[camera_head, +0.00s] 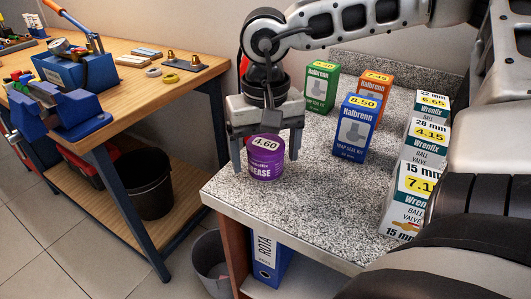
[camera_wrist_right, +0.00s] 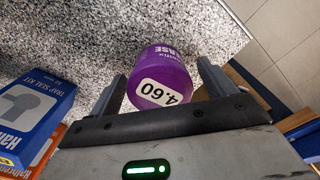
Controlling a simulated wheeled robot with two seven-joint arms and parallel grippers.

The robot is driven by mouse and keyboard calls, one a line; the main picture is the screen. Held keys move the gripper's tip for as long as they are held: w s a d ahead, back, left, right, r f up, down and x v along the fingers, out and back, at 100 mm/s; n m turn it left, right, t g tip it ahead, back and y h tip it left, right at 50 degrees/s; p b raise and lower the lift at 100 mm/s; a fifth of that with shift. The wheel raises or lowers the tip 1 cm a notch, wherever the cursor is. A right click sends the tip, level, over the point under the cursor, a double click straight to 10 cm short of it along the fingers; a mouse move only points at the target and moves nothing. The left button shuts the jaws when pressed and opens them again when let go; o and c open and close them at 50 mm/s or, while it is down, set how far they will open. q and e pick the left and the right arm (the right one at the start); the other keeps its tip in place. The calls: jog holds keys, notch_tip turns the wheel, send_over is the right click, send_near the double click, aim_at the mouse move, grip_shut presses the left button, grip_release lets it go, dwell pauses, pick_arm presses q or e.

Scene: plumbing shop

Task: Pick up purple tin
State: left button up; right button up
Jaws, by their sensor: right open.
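The purple tin (camera_head: 265,160) stands upright near the front left corner of the speckled counter, with a 4.60 label on its lid. My right gripper (camera_head: 264,158) comes down over it from above and behind, open, with one finger on each side of the tin. In the right wrist view the purple tin (camera_wrist_right: 165,72) sits between the two spread fingers (camera_wrist_right: 166,88), with a visible gap beside it. Whether either finger touches it I cannot tell. My left gripper is not in view.
On the counter (camera_head: 335,215) a blue box (camera_head: 355,128), a green box (camera_head: 321,87) and an orange box (camera_head: 375,92) stand right of the tin. White valve boxes (camera_head: 408,200) line the right. A wooden workbench (camera_head: 150,80) is at left, with floor between.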

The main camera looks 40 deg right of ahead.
jog(key=shift+f, duration=0.4)
jog(key=c, duration=1.1)
jog(key=shift+r, duration=0.15)
jog(key=shift+c, duration=0.2)
